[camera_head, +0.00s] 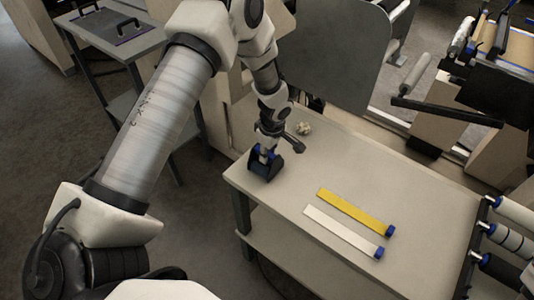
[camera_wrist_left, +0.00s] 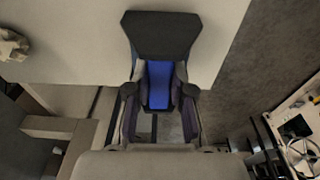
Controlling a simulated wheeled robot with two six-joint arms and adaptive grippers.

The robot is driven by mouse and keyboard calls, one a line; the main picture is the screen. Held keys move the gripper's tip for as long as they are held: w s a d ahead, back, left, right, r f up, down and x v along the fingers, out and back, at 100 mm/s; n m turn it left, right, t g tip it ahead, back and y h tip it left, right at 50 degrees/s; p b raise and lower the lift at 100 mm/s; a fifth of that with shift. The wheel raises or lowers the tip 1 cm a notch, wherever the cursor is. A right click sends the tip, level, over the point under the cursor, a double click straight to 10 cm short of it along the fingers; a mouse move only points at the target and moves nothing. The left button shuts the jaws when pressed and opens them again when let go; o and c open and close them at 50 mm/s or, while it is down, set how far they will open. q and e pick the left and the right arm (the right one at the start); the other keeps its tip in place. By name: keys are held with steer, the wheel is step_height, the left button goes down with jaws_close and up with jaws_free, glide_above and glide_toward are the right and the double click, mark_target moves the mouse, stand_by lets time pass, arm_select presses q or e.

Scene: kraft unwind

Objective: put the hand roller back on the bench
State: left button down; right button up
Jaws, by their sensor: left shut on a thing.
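The bench (camera_head: 400,205) is a pale table with a lower shelf, in the middle of the head view. The hand roller (camera_head: 262,170) is at its left corner, with a dark head and a blue handle. My left gripper (camera_head: 265,154) points down and is shut on the handle. In the left wrist view, the fingers (camera_wrist_left: 158,100) grip both sides of the blue handle, and the hand roller's dark head (camera_wrist_left: 160,35) shows against the bench top (camera_wrist_left: 80,35). I cannot tell whether the head touches the bench. My right gripper is not in view.
A yellow strip (camera_head: 352,209) and a white strip (camera_head: 338,228), both blue-ended, lie on the bench. A small crumpled lump (camera_head: 304,128) lies near the back edge. Several rollers (camera_head: 508,238) stand at the right end. Bare bench top lies between gripper and strips.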

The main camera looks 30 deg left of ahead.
arm_select(q)
steer(key=shift+s+f, duration=0.2)
steer(key=shift+f, duration=0.2)
steer(key=c, duration=1)
jaws_free()
steer(key=shift+w+f, duration=0.15)
steer(key=shift+w, duration=0.1)
steer(key=shift+r, duration=0.3)
steer(key=shift+s+r+p, duration=0.1)
steer(key=shift+r+p, duration=0.4)
steer(key=shift+p, duration=0.15)
steer(key=r+b, duration=0.1)
steer(key=r, duration=0.3)
steer(key=d+r+b, duration=0.1)
steer(key=r, duration=0.3)
steer(key=r+b, duration=0.1)
steer(key=r, duration=0.3)
steer(key=shift+d, duration=0.2)
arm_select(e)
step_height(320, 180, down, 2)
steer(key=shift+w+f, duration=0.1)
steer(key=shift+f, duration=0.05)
